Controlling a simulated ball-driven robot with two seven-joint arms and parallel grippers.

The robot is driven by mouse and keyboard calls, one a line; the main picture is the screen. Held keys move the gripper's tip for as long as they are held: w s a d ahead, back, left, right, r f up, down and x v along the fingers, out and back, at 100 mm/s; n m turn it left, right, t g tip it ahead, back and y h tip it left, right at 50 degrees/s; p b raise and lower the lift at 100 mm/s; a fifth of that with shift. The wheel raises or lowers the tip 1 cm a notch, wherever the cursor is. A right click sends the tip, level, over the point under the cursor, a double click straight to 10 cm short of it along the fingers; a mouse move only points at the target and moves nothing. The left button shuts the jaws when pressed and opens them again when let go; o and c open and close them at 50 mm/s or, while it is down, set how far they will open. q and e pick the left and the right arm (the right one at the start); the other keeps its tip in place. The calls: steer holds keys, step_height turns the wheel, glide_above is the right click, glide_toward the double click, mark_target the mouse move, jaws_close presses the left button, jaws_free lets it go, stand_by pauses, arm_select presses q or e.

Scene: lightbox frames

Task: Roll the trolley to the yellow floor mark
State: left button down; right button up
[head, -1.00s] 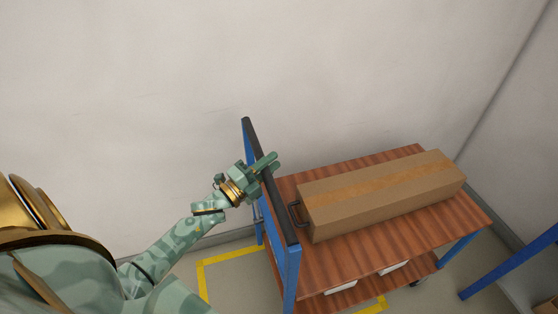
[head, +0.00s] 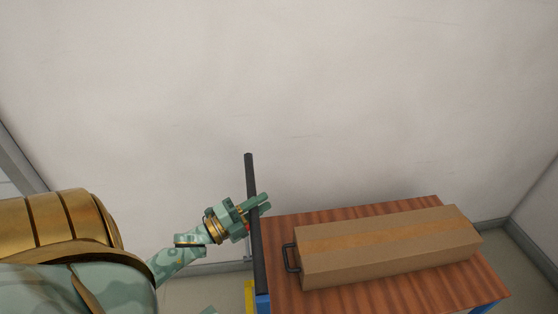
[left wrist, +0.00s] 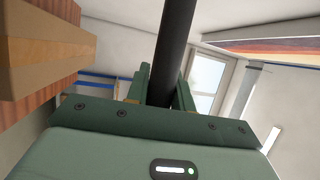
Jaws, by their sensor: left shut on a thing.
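The trolley has a brown wood-grain top (head: 380,292), blue frame parts and a black push bar (head: 257,250). My left gripper (head: 257,205) is shut on the push bar. In the left wrist view the bar (left wrist: 174,45) runs between the fingers of this gripper (left wrist: 163,90). A small piece of the yellow floor mark (head: 249,292) shows at the bottom, left of the bar. The rest of the mark is out of view or hidden, so I cannot tell how the trolley's wheels stand to it. My right gripper is not in view.
A long cardboard box (head: 390,248) lies on the trolley top, with a dark handle (head: 290,258) by its left end. A pale wall (head: 350,90) rises behind the trolley, and another wall stands at the right. Some bare floor (head: 195,293) shows left of the trolley.

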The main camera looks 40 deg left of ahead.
arm_select(q)
steer(key=s+a, duration=0.1)
steer(key=s, duration=0.1)
steer(key=s+a, duration=0.2)
steer(key=shift+s+a+f, duration=0.15)
steer(key=shift+s+a, duration=0.15)
steer(key=shift+s, duration=0.05)
steer(key=c, duration=1.2)
jaws_free()
steer(key=b+v, duration=0.1)
steer(key=v, duration=1.5)
steer(key=shift+s+b, duration=0.15)
steer(key=shift+b, duration=0.15)
